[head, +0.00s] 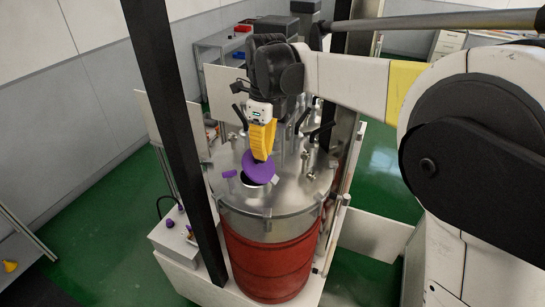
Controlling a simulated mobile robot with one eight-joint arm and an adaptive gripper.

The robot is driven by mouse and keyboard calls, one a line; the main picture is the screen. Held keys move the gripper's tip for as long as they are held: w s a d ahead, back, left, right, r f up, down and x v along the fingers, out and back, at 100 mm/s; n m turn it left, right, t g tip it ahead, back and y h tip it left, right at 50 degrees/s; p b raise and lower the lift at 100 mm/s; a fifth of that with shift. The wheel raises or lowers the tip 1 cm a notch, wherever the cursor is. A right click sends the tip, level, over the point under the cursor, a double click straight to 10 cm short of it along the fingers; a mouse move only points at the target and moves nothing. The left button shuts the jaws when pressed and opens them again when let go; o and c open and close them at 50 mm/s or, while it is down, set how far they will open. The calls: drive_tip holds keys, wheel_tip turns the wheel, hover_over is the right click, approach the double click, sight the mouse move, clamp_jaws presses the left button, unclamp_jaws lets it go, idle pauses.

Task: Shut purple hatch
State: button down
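The purple hatch (259,165) is a round purple lid on the metal top of a large vessel (297,196). It stands tilted up, and part of a dark round opening (257,185) shows just below it. A small purple piece (229,174) sits to the left of the opening. My gripper (262,156) reaches down from above with its yellow fingers at the upper edge of the lid. I cannot tell whether the fingers touch the lid or whether they are open or shut.
A dark upright post (172,130) stands close on the left of the vessel. Several fittings and black handles (322,130) rise from the vessel top behind and right of the hatch. A control box (176,238) is at lower left. Green floor (100,210) is clear at left.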

sight(248, 156)
drive_tip(key=a+f+b, duration=0.1)
drive_tip(key=w+a, duration=0.1)
drive_tip(key=shift+a+f+b, duration=0.35)
drive_tip(key=shift+w+a+f+b, duration=0.25)
drive_tip(key=shift+a+f+b, duration=0.3)
drive_tip(key=shift+a+f, duration=0.15)
drive_tip(key=shift+r, duration=0.1)
